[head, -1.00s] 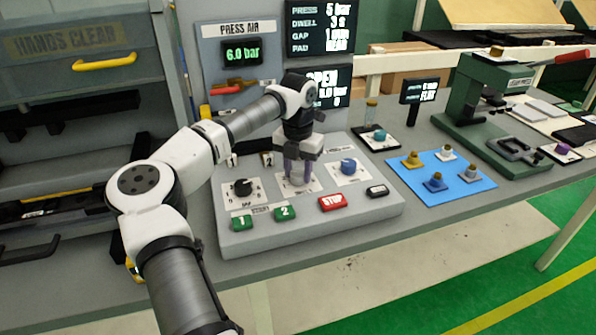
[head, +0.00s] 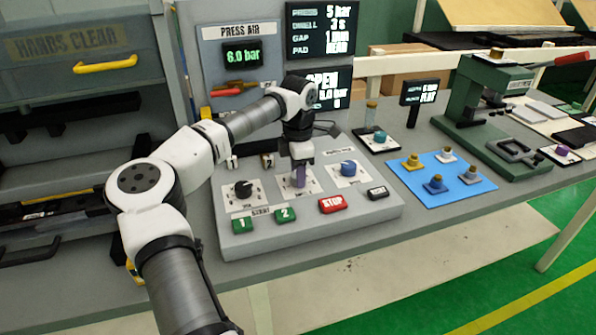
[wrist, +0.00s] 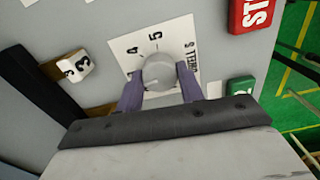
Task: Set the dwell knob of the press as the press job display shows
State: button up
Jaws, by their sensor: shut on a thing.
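The press job display (head: 321,30) at the back reads press 5 bar, dwell 3 s, gap 1 mm and a pad line. The dwell knob (wrist: 158,72) is pale grey and round on a white dial plate marked DWELL S; the 4 and 5 show, other numbers are hidden. My gripper (head: 299,178) points down over the middle dial of the grey press console (head: 360,207). In the wrist view its two purple fingers are shut on the knob, one each side. I cannot clearly tell the knob's pointer direction. In the head view the fingers mostly hide the knob.
A black knob (head: 243,189) stands left of the dwell dial and a blue knob (head: 348,168) right. Green buttons (head: 285,214) and a red STOP button (head: 332,203) lie in front. A blue mat (head: 461,189) with several small parts lies to the right.

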jog(key=shift+m, duration=0.6)
jog(key=o, duration=1)
jog(key=shift+r, duration=0.1)
notch_tip(320, 180, up, 14)
jog(key=shift+f+b, duration=0.15)
jog(key=shift+b, duration=0.95)
